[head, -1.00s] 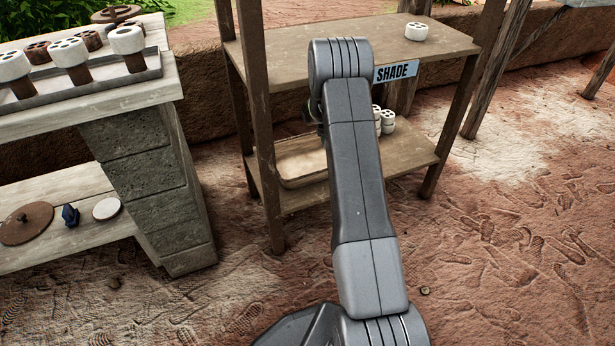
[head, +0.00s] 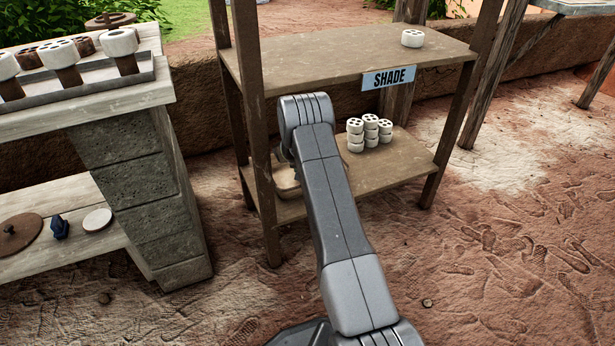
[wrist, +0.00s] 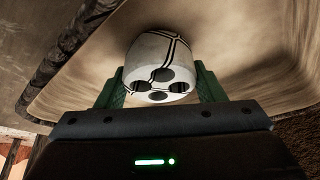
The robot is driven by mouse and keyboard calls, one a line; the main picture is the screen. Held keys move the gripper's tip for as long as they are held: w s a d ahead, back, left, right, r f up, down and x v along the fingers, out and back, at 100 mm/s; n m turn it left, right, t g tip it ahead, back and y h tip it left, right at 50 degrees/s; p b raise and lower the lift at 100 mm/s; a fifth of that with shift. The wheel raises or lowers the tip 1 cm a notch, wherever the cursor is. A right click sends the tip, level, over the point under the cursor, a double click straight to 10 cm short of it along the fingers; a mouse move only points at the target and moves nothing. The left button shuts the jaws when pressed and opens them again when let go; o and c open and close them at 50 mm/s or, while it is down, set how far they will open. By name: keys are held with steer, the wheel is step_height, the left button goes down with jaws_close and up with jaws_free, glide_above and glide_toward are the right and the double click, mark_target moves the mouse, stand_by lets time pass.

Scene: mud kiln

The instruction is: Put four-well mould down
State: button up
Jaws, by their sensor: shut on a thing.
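The four-well mould (wrist: 158,62) is a white, rounded block with dark wells and black lines. It shows in the wrist view between the green fingers of my gripper (wrist: 160,90), which is shut on it. Behind it spreads a beige, shallow tray (wrist: 255,45) with a raised rim. I cannot tell whether the mould touches the tray. In the head view the tray (head: 286,183) sits on the lower shelf of the wooden rack, partly covered by my arm.
Several stacked white moulds (head: 370,132) stand on the lower shelf (head: 400,170), right of my arm. One white mould (head: 412,38) stands on the upper shelf (head: 330,55), above a SHADE sign (head: 389,78). Rack posts (head: 254,130) stand close left. A stone-legged bench (head: 140,180) is further left.

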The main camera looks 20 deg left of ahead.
steer(key=shift+f, duration=0.45)
steer(key=o, duration=1.2)
steer(key=shift+r, duration=0.1)
steer(key=p+v, duration=0.3)
steer(key=v, duration=0.4)
steer(key=shift+s+r, duration=0.15)
steer(key=shift+r, duration=0.15)
